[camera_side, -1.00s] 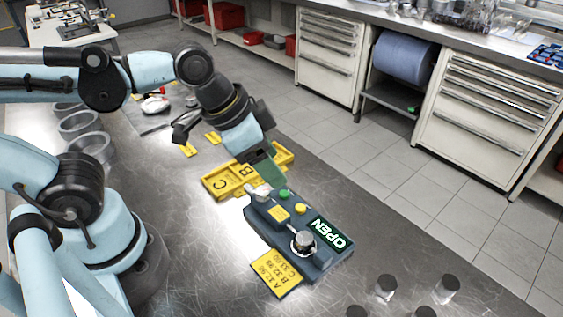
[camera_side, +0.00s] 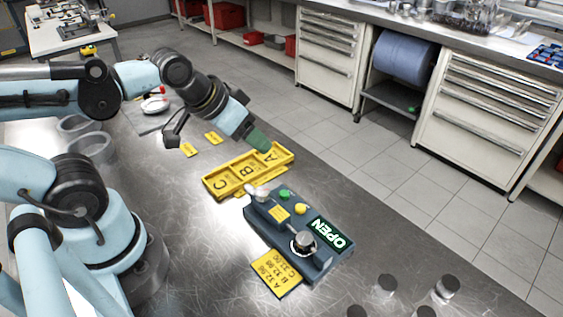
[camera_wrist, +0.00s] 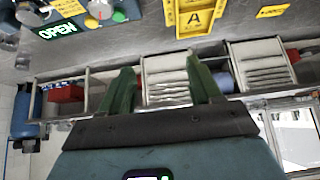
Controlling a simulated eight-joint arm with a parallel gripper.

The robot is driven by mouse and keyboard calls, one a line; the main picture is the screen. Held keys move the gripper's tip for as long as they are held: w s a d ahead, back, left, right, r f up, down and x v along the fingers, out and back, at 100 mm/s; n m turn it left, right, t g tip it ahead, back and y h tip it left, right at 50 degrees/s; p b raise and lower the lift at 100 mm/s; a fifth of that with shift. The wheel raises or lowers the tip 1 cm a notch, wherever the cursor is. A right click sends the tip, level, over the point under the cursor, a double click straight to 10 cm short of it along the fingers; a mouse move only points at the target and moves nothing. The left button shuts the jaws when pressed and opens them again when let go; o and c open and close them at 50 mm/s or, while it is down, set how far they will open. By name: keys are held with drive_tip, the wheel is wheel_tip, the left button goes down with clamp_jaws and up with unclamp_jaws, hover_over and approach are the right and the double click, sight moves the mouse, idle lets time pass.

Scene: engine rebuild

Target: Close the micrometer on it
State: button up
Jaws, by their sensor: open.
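The micrometer is a blue-grey bench unit (camera_side: 262,232) on the steel table in the side view, with a lit green "OPEN" display (camera_side: 327,232). It has a green button (camera_side: 284,194), a yellow button (camera_side: 300,208) and a silver round part (camera_side: 304,241) on its near end. A pale metal part (camera_side: 259,192) is at its far end. I cannot tell whether a workpiece sits between its faces. Part of the unit shows at the top left of the wrist view (camera_wrist: 80,18). My gripper (camera_side: 260,142) is open and raised beyond the micrometer. Its green fingers (camera_wrist: 162,85) hold nothing.
A yellow tray (camera_side: 226,191) marked A, B, C lies beyond the micrometer. A yellow number card (camera_side: 276,272) lies beside the unit. Several metal cylinders (camera_side: 446,288) stand at front right. Grey rings (camera_side: 97,147) lie at left. The table right of the tray is clear.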

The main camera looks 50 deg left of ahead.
drive_tip(key=shift+c, duration=0.6)
wheel_tip(320, 180, up, 4)
drive_tip(key=m+g, duration=0.7)
drive_tip(key=m, duration=1.1)
hover_over(263, 191)
drive_tip(key=shift+m, duration=0.3)
drive_tip(key=shift+f, duration=6)
drive_tip(key=shift+c, duration=0.2)
clamp_jaws()
